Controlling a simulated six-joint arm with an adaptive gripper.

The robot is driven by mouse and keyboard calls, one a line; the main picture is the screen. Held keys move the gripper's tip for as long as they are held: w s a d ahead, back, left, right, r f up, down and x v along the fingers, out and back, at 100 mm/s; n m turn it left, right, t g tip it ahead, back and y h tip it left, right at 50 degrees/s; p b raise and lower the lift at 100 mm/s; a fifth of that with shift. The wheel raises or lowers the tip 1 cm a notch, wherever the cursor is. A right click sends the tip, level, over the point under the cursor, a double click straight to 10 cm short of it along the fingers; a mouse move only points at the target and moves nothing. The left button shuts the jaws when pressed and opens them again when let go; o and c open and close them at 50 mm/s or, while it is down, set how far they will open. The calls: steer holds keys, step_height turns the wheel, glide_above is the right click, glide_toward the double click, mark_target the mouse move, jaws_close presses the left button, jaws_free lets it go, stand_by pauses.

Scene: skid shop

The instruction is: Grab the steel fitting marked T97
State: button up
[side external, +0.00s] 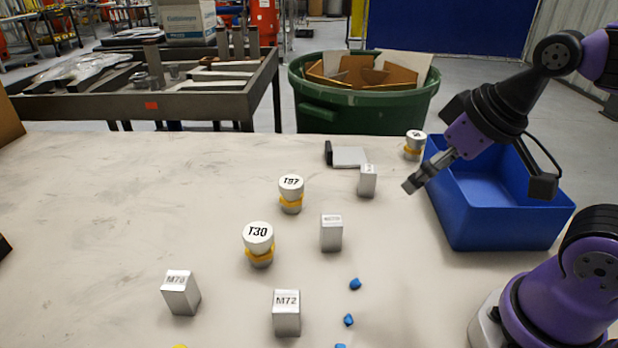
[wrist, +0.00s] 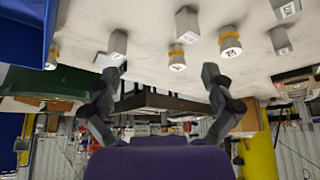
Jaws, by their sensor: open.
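The steel fitting marked T97 (side external: 291,193) stands upright on the table, a round pale cap above a yellow band. In the wrist view the matching fitting by layout (wrist: 177,57) shows between my finger tips in the picture; its label is too small to read. My gripper (side external: 411,186) is open and empty above the table, well to the right of T97 and beside the blue bin. Both spread fingers show in the wrist view (wrist: 160,74).
A similar fitting, T30 (side external: 258,243), stands in front of T97. Metal blocks (side external: 331,233), (side external: 367,180), M72 (side external: 287,313) and M79 (side external: 181,293) stand around. Another fitting (side external: 414,146) is near the blue bin (side external: 505,228). Small blue pieces (side external: 355,284) lie in front.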

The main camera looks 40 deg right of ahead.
steer(key=m+g, duration=0.1)
glide_toward(293, 183)
steer(key=f, duration=0.1)
steer(key=shift+h, duration=0.3)
steer(key=x, duration=0.5)
steer(key=shift+w+a, duration=0.25)
steer(key=shift+a, duration=0.1)
steer(key=x, duration=0.5)
steer(key=shift+w+d+f, duration=0.1)
steer(key=shift+d+f, duration=0.05)
steer(key=shift+f, duration=0.25)
steer(key=c, duration=1.4)
